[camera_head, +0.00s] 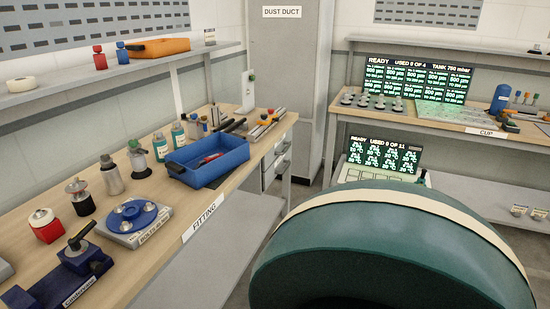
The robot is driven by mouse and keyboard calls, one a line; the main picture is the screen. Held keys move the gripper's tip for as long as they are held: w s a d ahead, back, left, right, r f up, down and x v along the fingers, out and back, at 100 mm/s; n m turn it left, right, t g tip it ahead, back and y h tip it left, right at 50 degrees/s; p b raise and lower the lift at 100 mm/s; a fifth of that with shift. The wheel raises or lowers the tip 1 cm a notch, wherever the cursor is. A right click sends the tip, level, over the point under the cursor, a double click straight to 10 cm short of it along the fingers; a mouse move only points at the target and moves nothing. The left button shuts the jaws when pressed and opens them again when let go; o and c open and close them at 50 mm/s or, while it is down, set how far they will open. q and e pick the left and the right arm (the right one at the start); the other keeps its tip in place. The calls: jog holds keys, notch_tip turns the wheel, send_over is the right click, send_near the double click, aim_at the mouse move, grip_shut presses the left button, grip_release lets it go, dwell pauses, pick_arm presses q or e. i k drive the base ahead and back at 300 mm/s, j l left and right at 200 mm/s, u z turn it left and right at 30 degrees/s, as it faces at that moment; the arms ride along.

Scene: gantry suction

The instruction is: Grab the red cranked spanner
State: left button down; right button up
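A small red tool (210,158) lies in the blue open tray (232,158) on the left wooden bench. Only part of it shows above the tray's near wall, so I cannot tell whether it is the cranked spanner. Neither of my grippers is in view.
The left bench (152,185) also bears bottles, a blue round fixture (131,216) and a blue clamp (83,262). Tools with orange and red parts (262,125) lie behind the tray. A large teal rounded body with a cream band (375,255) fills the lower right foreground.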

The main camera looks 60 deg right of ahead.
aim_at(207, 160)
jog(key=z, duration=1.6)
jog(key=i+l+u, duration=0.15)
jog(key=u, duration=0.2)
jog(key=i+l+u, duration=0.1)
jog(key=l+u, duration=0.15)
jog(key=u, duration=0.15)
jog(key=i+l+u, duration=0.1)
jog(key=l, duration=0.25)
jog(key=i+l+u, duration=0.1)
jog(key=l, duration=0.25)
jog(key=i+l+u, duration=0.15)
jog(key=l, duration=0.2)
jog(key=i+l, duration=0.15)
jog(key=l, duration=0.6)
jog(key=i+l+u, duration=0.1)
jog(key=l, duration=0.6)
jog(key=i+l, duration=0.1)
jog(key=l, duration=0.65)
jog(key=u, duration=0.05)
